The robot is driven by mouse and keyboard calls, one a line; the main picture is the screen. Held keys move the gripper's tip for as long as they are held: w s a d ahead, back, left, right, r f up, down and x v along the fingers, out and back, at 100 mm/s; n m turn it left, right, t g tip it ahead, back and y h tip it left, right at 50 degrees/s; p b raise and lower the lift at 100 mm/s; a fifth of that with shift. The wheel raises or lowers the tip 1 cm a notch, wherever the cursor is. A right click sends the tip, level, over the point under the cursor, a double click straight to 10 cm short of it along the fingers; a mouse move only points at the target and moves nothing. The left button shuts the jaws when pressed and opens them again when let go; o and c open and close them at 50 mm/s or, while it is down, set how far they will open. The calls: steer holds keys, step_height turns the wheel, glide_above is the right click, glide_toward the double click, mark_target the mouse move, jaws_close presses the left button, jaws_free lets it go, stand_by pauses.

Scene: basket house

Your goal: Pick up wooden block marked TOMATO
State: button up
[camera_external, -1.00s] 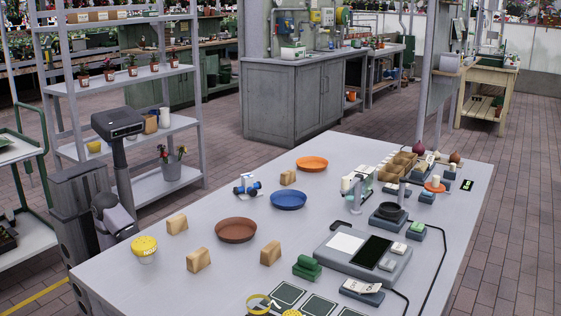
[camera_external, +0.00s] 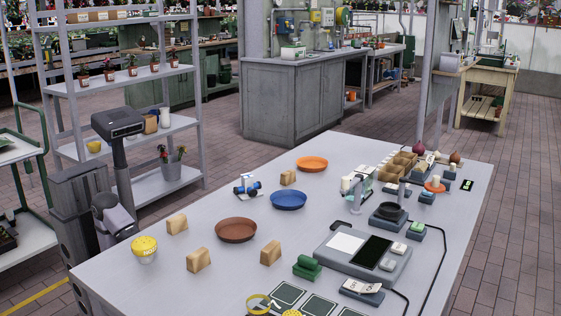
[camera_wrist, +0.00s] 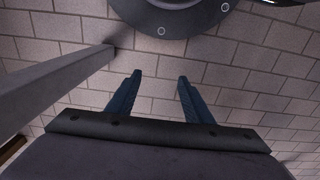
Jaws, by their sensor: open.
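Several wooden blocks stand on the grey table in the external view: one at the left (camera_external: 177,224), one at the front (camera_external: 199,260), one in the middle (camera_external: 270,253) and one farther back (camera_external: 288,177). No marking on them is legible, so I cannot tell which is marked TOMATO. My gripper (camera_wrist: 159,78) is open and empty in the wrist view, its two dark blue fingers apart above brick paving. No block shows in that view. I cannot make out my gripper clearly in the external view.
The table (camera_external: 225,285) also bears a brown plate (camera_external: 236,230), a blue plate (camera_external: 288,200), an orange plate (camera_external: 312,163), a yellow-topped pot (camera_external: 145,250) and a grey device (camera_external: 345,265). A shelf rack (camera_external: 165,130) stands behind its left side.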

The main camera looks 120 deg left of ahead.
steer(key=shift+o, duration=1.4)
steer(key=shift+f, duration=0.1)
